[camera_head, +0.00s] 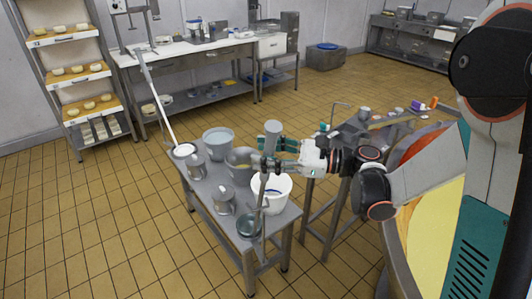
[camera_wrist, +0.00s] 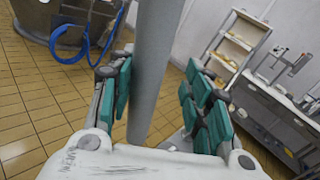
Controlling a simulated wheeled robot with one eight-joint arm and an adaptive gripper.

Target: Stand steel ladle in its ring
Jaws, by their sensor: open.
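My gripper (camera_head: 264,160) is above the steel side table, by the white bucket. In the wrist view, its green-padded fingers (camera_wrist: 160,105) are spread on either side of a grey upright shaft (camera_wrist: 152,70), which seems to be the steel ladle's handle. In the head view, a grey tapered piece (camera_head: 272,130) shows just above the fingers. A thin upright rod (camera_head: 262,215) runs down below them past the table's front end. My fingers hide where these parts join. I cannot make out the ring or whether the rod passes through it.
A large vat (camera_head: 420,240) stands right. The floor at left is clear.

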